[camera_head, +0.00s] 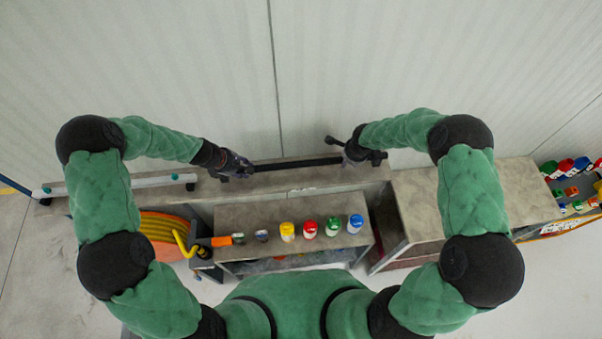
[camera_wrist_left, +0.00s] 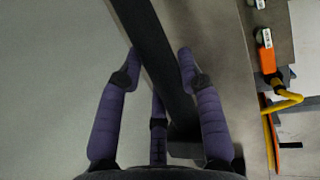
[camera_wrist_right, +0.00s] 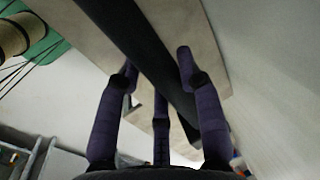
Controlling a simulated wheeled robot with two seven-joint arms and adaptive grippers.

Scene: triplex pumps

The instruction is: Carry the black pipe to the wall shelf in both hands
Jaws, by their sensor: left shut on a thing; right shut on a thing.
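The black pipe (camera_head: 298,163) lies level along the wall shelf (camera_head: 300,180), close to the wall. My left gripper (camera_head: 236,168) is shut on its left part and my right gripper (camera_head: 352,152) is shut on its right part. In the left wrist view the pipe (camera_wrist_left: 155,50) runs between the purple fingers of my left gripper (camera_wrist_left: 158,72). In the right wrist view the pipe (camera_wrist_right: 135,40) passes between the fingers of my right gripper (camera_wrist_right: 157,72). Whether the pipe touches the shelf or hovers just above it I cannot tell.
A white pipe (camera_head: 150,182) lies on the shelf's left part. Below stands a lower bench (camera_head: 260,215) with several coloured bottles (camera_head: 309,229). A yellow hose and orange reel (camera_head: 165,232) are at left. A grey cabinet top (camera_head: 480,195) is at right.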

